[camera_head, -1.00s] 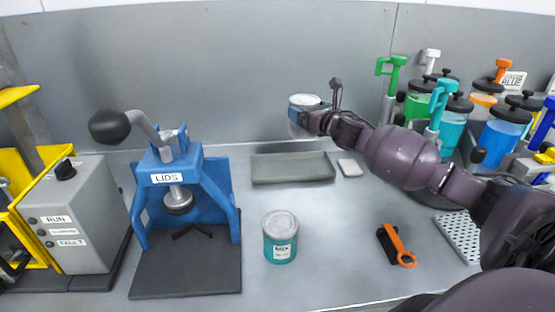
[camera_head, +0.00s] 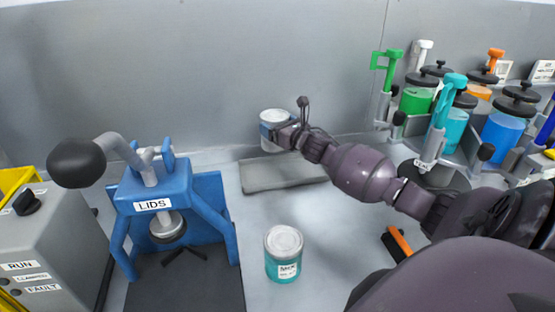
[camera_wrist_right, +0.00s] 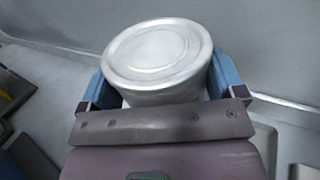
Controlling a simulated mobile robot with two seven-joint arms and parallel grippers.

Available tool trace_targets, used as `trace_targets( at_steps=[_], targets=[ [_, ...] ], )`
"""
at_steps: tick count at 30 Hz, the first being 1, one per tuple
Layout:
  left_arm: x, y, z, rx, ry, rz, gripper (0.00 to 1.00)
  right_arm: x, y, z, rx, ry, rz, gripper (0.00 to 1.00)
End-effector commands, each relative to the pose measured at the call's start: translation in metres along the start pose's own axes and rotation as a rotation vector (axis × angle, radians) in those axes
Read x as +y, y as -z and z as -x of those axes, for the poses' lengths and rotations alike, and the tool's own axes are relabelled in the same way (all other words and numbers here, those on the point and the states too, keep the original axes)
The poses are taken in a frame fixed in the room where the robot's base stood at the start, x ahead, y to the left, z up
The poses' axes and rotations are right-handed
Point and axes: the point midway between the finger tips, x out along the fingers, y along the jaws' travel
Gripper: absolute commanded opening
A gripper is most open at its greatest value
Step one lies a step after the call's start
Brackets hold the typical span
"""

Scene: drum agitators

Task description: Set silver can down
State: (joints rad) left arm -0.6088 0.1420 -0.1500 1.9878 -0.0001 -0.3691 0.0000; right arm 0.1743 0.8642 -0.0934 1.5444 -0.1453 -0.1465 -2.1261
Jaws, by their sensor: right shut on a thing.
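The silver can (camera_head: 270,143) is in my right gripper (camera_head: 277,132), near the back wall in the head view. In the right wrist view the can's pale round lid (camera_wrist_right: 157,52) faces the camera, and the blue fingers of the right gripper (camera_wrist_right: 155,80) hold it from both sides. The can appears upright or nearly so, over or just behind the grey tray. I cannot tell whether its base touches anything. My left gripper is not in view.
A shallow grey tray (camera_head: 285,175) lies at the back of the bench. A teal can (camera_head: 283,256) with a silver lid stands in front. The blue LIDS press (camera_head: 160,200) is at left. Jars and coloured-handled dispensers (camera_head: 455,125) crowd the right. An orange tool (camera_head: 399,240) lies right.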

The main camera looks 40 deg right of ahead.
Motion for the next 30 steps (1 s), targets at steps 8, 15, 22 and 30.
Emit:
trace_targets(
  at_steps=[8,15,22,30],
  targets=[
    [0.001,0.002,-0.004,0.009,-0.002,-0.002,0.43,0.0,0.055,-0.001,-0.001,0.0,-0.004,0.53],
    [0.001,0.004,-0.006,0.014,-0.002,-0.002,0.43,0.0,0.074,-0.001,-0.003,-0.001,0.0,0.53],
    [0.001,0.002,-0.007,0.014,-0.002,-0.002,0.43,0.0,0.103,-0.001,-0.001,0.0,-0.002,0.53],
    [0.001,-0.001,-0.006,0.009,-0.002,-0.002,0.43,0.0,0.117,-0.001,-0.003,-0.001,0.0,0.53]
  ],
)
